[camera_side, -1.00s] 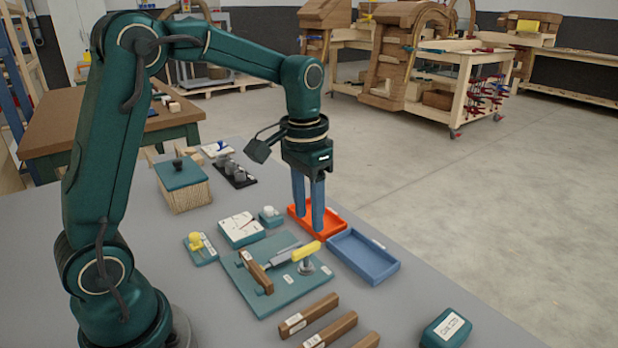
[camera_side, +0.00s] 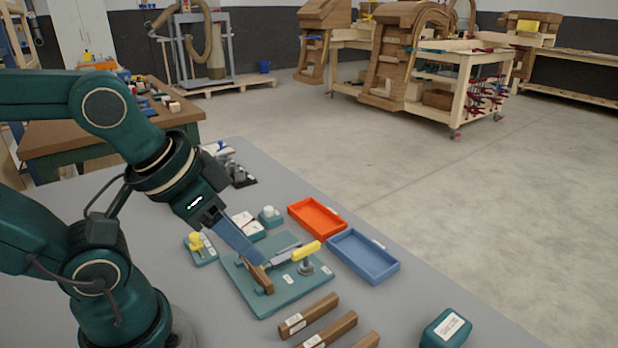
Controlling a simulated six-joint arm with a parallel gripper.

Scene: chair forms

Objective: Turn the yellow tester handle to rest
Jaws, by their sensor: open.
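The yellow tester handle (camera_side: 306,250) sits at the right of the teal tester plate (camera_side: 285,295), above a small grey post. A grey metal bar (camera_side: 285,252) lies to its left. A wooden piece (camera_side: 261,277) is on the left part of the plate. My gripper (camera_side: 261,262) is open, its blue fingers tilted down to the right, with the tips close to the wooden piece and left of the yellow handle. I cannot tell whether the tips touch the wood. The fingers overlap in this view and hide part of the plate.
An orange tray (camera_side: 335,231) and a blue tray (camera_side: 389,271) stand behind and right of the plate. Several wooden strips (camera_side: 330,334) lie in front. A small teal unit with a yellow knob (camera_side: 195,241) is at left. A teal box (camera_side: 445,329) is at front right.

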